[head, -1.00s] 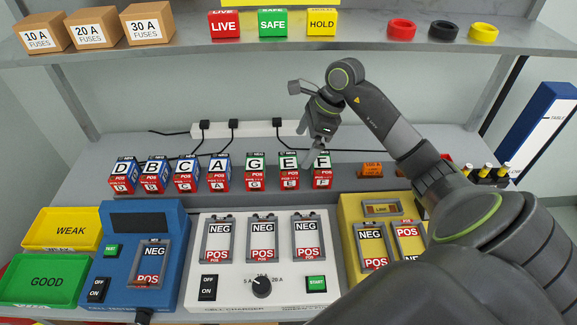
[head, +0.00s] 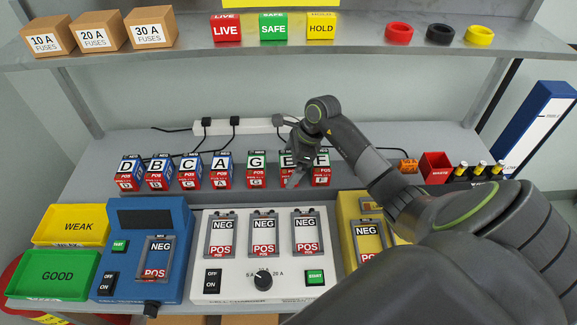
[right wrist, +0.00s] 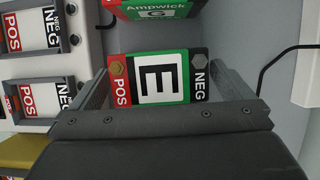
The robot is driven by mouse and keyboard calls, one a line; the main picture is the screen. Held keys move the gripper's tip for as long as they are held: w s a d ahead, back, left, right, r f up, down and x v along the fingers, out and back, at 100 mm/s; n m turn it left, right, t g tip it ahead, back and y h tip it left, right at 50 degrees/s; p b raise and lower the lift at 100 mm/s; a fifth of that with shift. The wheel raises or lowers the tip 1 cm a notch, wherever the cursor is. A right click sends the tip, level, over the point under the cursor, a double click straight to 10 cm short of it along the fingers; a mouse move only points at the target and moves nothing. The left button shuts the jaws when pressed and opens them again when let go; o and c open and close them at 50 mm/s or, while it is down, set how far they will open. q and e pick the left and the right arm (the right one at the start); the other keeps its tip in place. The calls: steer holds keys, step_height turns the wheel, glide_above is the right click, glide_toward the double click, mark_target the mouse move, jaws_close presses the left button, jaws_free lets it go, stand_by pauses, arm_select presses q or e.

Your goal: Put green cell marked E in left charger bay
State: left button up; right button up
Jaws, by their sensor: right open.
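The green cell marked E (head: 287,161) stands in the row of cells at the back of the bench, partly hidden behind my right gripper. In the right wrist view the E cell (right wrist: 158,78) lies between the two fingers. My right gripper (head: 298,172) is open around it, with a finger on either side; whether they touch it I cannot tell. The white charger (head: 236,283) has three bays in front of the row. Its left bay (head: 222,236) shows NEG and POS labels and looks empty. My left gripper is not in view.
The green G cell (head: 256,168) and the F cell (head: 321,168) stand close on either side of E. Blue-topped cells (head: 189,170) continue the row leftward. A blue tester (head: 120,265) and a yellow unit (head: 349,215) flank the charger. A shelf (head: 180,55) hangs above.

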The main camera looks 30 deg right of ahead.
steer(key=c, duration=1.2)
steer(key=shift+w+r, duration=0.1)
steer(key=shift+c, duration=0.6)
